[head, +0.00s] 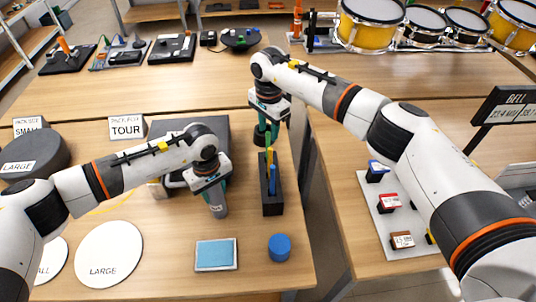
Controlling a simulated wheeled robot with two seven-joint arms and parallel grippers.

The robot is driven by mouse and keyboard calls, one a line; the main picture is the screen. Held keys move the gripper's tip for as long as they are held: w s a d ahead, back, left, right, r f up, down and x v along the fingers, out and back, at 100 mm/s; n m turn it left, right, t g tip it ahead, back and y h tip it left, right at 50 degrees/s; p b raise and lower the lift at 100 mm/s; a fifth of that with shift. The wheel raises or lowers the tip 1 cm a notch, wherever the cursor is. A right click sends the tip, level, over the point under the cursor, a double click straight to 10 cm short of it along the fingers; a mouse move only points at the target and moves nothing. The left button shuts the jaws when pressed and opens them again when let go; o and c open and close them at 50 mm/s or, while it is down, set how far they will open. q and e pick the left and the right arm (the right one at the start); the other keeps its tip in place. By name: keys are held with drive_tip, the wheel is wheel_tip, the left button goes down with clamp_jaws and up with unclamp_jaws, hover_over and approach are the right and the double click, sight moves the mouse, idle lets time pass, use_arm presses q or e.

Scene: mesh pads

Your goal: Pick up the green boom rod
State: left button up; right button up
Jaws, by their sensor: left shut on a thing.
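A black rod holder (272,203) stands on the near table, right of centre. A blue rod (272,181) and a yellow rod (269,157) stand in it. A thin green rod (268,138) shows at the holder's far end, its upper part partly hidden by my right gripper. My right gripper (268,125) points down over that far end; whether its fingers are open or touch the green rod is unclear. My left gripper (213,190) is shut on a grey cylindrical object (218,207), left of the holder.
A blue pad (216,254) and a blue round piece (280,248) lie near the front edge. Round discs (109,254) are at left. A gap separates this table from the right one, with a tray (376,217) of small blocks. Drums (370,25) stand behind.

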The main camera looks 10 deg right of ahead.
sight(268, 141)
drive_tip(key=shift+w+a+f, duration=0.1)
drive_tip(key=shift+w+f, duration=0.05)
drive_tip(key=shift+f, duration=2.85)
clamp_jaws()
